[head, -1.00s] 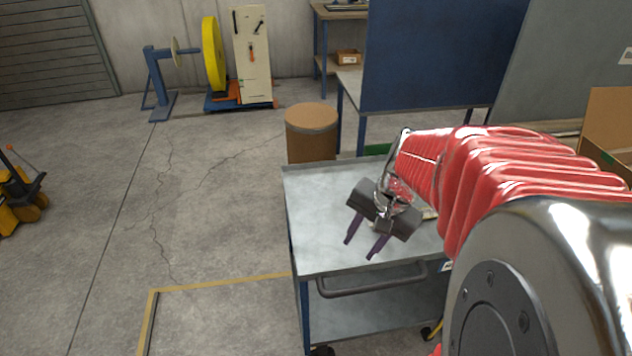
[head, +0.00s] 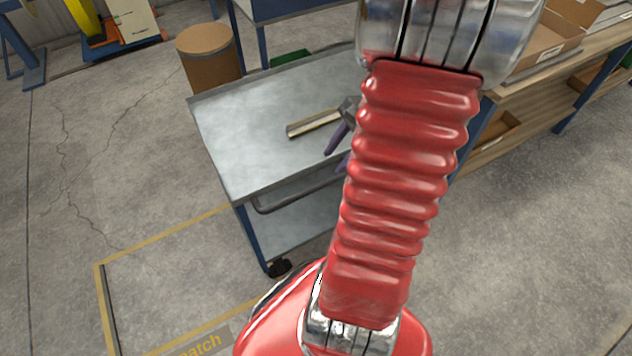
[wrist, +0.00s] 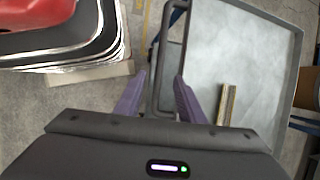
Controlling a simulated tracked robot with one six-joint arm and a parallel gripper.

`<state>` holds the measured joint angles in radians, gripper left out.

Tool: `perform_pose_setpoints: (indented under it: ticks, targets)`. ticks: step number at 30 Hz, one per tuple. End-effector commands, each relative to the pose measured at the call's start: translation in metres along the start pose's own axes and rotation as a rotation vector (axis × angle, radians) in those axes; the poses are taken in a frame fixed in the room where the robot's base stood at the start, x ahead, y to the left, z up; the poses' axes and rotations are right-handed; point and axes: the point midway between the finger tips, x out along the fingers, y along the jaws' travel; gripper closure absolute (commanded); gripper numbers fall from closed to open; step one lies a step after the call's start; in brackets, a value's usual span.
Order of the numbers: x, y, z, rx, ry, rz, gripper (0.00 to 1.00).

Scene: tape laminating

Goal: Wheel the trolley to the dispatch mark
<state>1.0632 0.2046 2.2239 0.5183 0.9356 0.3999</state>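The trolley (head: 255,130) has a grey metal top, blue legs and a dark push handle (head: 290,203) along its near side. The dispatch mark (head: 165,233) is a yellow outline on the floor at lower left, with a label partly hidden by my arm. The trolley's near left leg stands by its edge. My gripper (head: 334,158) is at the trolley's near side, partly hidden behind my arm. In the wrist view, my gripper (wrist: 159,77) has its purple fingers apart, and the handle (wrist: 152,88) shows between them; whether they touch it, I cannot tell.
A flat wooden-looking strip (head: 313,125) lies on the trolley top. A brown drum (head: 210,58) stands behind the trolley. A workbench with cardboard boxes (head: 545,50) is at right. The floor at left is open.

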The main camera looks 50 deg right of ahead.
Motion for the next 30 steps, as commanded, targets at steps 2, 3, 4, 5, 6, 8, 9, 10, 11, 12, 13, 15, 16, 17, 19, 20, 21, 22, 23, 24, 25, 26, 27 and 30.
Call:
perform_pose_setpoints:
  ticks: [2,3,4,5,6,8,9,10,11,12,13,15,16,17,19,20,21,22,23,24,25,26,27,30]
  targets:
    - [0.001,0.0,0.0,-0.001,0.0,0.001,0.64]
    - [0.002,0.0,0.0,-0.001,-0.001,0.001,0.64]
    - [0.003,0.0,0.001,-0.002,-0.001,0.001,0.64]
    - [0.005,0.0,0.001,-0.002,-0.002,0.002,0.64]
    - [0.008,0.0,0.001,-0.002,-0.002,0.002,0.64]
    - [0.013,0.0,0.001,-0.002,-0.002,0.003,0.64]
    - [0.018,0.0,0.001,-0.002,-0.002,0.003,0.64]
    - [0.021,0.0,0.001,-0.001,-0.003,0.003,0.64]
    - [0.025,0.0,0.001,-0.001,-0.003,0.003,0.64]
    - [0.031,0.001,0.001,-0.001,-0.003,0.004,0.64]
    - [0.036,0.001,0.001,-0.002,-0.004,0.005,0.64]
    - [0.047,0.0,0.001,-0.002,-0.003,0.004,0.64]
    - [0.051,0.0,0.001,-0.001,-0.003,0.004,0.64]
    - [0.056,0.001,0.001,-0.002,-0.002,0.004,0.64]
    - [0.067,0.0,0.001,-0.002,-0.003,0.004,0.64]
    - [0.071,0.001,0.001,-0.002,-0.003,0.004,0.64]
    - [0.077,0.001,0.001,-0.002,-0.003,0.004,0.64]
    - [0.082,0.001,0.001,-0.002,-0.002,0.004,0.64]
    - [0.086,0.001,0.001,-0.002,-0.003,0.005,0.64]
    - [0.091,0.001,0.001,-0.002,-0.002,0.004,0.64]
    - [0.096,0.0,0.001,-0.002,-0.002,0.003,0.64]
    - [0.1,0.0,0.001,-0.003,-0.003,0.004,0.64]
    - [0.105,0.0,0.001,-0.003,-0.003,0.004,0.64]
    - [0.118,0.001,0.001,-0.002,-0.002,0.004,0.64]
